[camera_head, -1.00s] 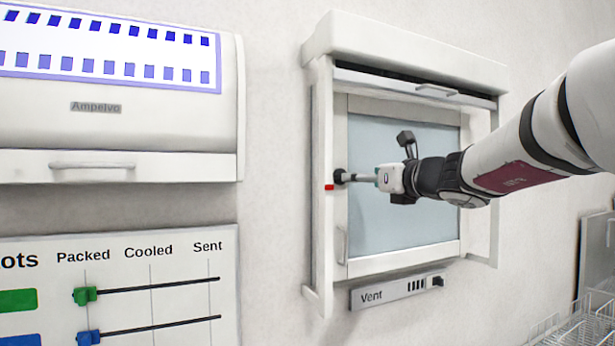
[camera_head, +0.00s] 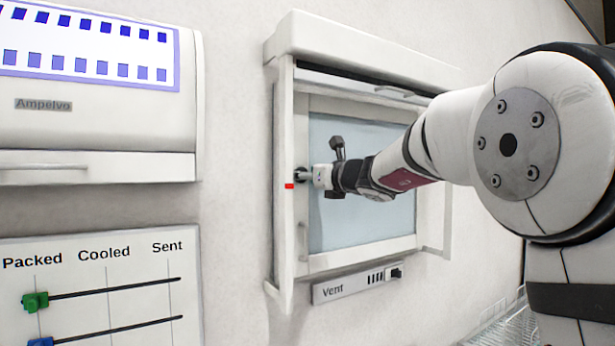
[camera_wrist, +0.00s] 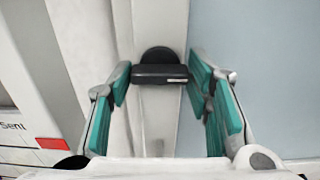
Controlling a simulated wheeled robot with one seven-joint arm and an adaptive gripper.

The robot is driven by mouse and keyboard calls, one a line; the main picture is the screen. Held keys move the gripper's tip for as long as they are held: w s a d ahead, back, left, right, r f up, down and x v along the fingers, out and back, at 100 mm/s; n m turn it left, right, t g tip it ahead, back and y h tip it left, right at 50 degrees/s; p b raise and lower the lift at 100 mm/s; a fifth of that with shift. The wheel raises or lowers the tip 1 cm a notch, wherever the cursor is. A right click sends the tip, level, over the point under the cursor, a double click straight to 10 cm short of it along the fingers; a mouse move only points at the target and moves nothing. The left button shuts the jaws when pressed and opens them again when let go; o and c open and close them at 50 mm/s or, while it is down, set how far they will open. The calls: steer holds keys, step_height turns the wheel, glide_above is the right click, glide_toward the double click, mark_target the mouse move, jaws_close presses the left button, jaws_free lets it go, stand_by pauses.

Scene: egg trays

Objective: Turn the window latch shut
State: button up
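The window latch (camera_wrist: 160,74) is a black bar lying crosswise in front of a round black base on the pale window frame. In the wrist view it sits between the teal finger pads of my gripper (camera_wrist: 160,82), its ends close to both pads; I cannot tell if they touch. The fingers are spread. In the head view my gripper (camera_head: 309,176) reaches the left side of the window (camera_head: 360,225) and mostly hides the latch (camera_head: 299,175). A red mark (camera_head: 289,186) is on the frame just left of and below the latch; it also shows in the wrist view (camera_wrist: 52,144).
A vent panel (camera_head: 335,289) with a slider is under the window. A white cabinet (camera_head: 90,167) and a board with sliders (camera_head: 140,275) are on the wall at left. A wire rack (camera_head: 500,325) is at lower right.

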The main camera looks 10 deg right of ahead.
steer(key=c, duration=0.5)
steer(key=shift+o, duration=0.2)
steer(key=shift+n+b, duration=0.3)
steer(key=shift+b, duration=0.2)
steer(key=shift+f+n+b, duration=0.1)
steer(key=shift+n+b, duration=8.5)
steer(key=shift+b, duration=0.05)
